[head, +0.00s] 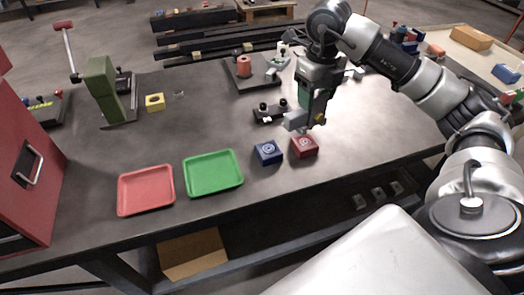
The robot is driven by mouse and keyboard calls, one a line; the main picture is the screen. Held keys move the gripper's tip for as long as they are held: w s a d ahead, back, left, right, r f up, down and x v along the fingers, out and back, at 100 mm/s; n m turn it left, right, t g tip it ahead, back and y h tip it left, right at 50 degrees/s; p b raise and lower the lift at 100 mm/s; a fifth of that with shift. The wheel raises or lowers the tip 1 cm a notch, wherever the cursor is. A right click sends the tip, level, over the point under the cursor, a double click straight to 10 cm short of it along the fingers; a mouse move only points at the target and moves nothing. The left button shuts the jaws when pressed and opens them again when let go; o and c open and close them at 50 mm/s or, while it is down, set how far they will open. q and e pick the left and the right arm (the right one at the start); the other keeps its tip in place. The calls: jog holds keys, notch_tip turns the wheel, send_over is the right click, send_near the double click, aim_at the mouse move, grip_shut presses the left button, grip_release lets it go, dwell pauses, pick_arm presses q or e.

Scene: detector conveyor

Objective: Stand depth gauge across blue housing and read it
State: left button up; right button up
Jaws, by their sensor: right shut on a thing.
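A blue housing (267,153) with a round pale mark on top sits near the front of the table. A red housing (304,147) of similar size sits just to its right. My right gripper (308,124) comes down from above, behind and over the red housing. It is shut on a small grey piece (294,122), which seems to be the depth gauge. The fingers and arm hide much of it, and no reading can be made out. The held piece is to the right of and behind the blue housing. My left gripper is out of view.
A green tray (213,187) and a red tray (146,207) lie left of the housings. A black rack (270,113) with knobs stands behind them. A green press (103,88), a yellow block (155,102) and a red cabinet (27,170) are at the left.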

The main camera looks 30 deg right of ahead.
jog(key=shift+d+r+m, duration=0.25)
jog(key=shift+d+m, duration=0.2)
jog(key=shift+m, duration=0.15)
jog(key=shift+w+m, duration=0.1)
jog(key=shift+m, duration=0.2)
jog(key=w+a+f+p, duration=0.6)
jog(key=w+a+f, duration=0.1)
jog(key=f, duration=0.3)
jog(key=shift+w+a+f+p, duration=0.3)
jog(key=shift+w+f, duration=0.1)
jog(key=shift+w, duration=0.25)
jog(key=shift+f+b, duration=0.55)
jog(key=shift+f, duration=0.05)
jog(key=o, duration=1.2)
